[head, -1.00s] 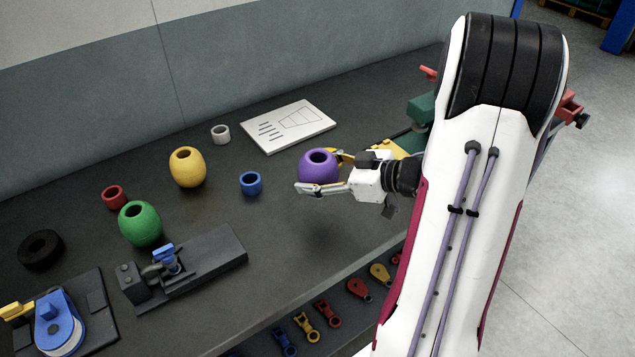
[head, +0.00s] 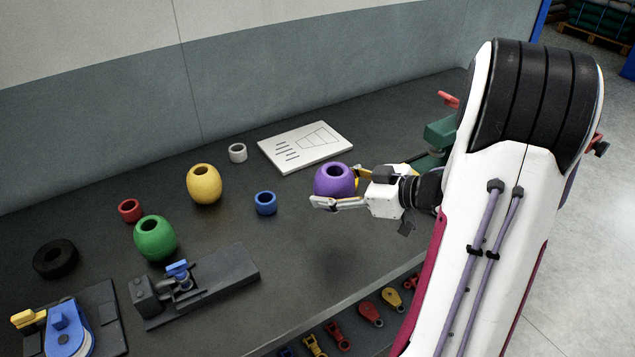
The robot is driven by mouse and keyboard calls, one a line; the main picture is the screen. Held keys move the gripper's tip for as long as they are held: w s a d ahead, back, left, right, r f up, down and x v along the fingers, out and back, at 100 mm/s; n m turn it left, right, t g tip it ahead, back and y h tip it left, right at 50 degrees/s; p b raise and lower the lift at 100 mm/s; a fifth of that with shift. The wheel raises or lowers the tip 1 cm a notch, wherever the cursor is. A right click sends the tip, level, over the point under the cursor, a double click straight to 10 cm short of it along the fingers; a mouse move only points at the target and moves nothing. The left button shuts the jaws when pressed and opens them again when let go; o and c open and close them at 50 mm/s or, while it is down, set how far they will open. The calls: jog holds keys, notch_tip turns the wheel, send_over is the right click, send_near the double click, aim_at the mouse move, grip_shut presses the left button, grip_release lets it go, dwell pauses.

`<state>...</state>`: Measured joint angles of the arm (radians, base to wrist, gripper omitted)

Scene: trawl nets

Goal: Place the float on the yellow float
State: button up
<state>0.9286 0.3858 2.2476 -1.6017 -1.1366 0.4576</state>
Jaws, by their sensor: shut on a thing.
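A purple float (head: 335,180) with a hole in its top is held between the fingers of my gripper (head: 336,196), over the right part of the dark bench. My gripper is shut on it and reaches in from the right. The float is upright and appears raised above the bench. The yellow float (head: 204,186) stands upright on the bench to the left, its hole facing up and nothing on it.
A green float (head: 155,239), red ring (head: 130,211), blue ring (head: 266,203) and white ring (head: 237,153) stand around the yellow float. A white board (head: 306,147) lies behind. A dark clamp fixture (head: 195,284) sits in front. The blue ring lies between the purple and yellow floats.

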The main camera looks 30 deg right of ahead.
jog(key=w+a+r+n+g+y, duration=0.3)
jog(key=w+a+n+y, duration=0.1)
jog(key=w+a, duration=1.45)
jog(key=w+a+r+m+t+h, duration=0.2)
jog(key=w+a+r, duration=0.1)
jog(key=w+r, duration=0.4)
jog(key=shift+w+a+m+h, duration=0.3)
jog(key=shift+w+m+h, duration=0.1)
jog(key=shift+w, duration=0.85)
jog(key=shift+f, duration=3.1)
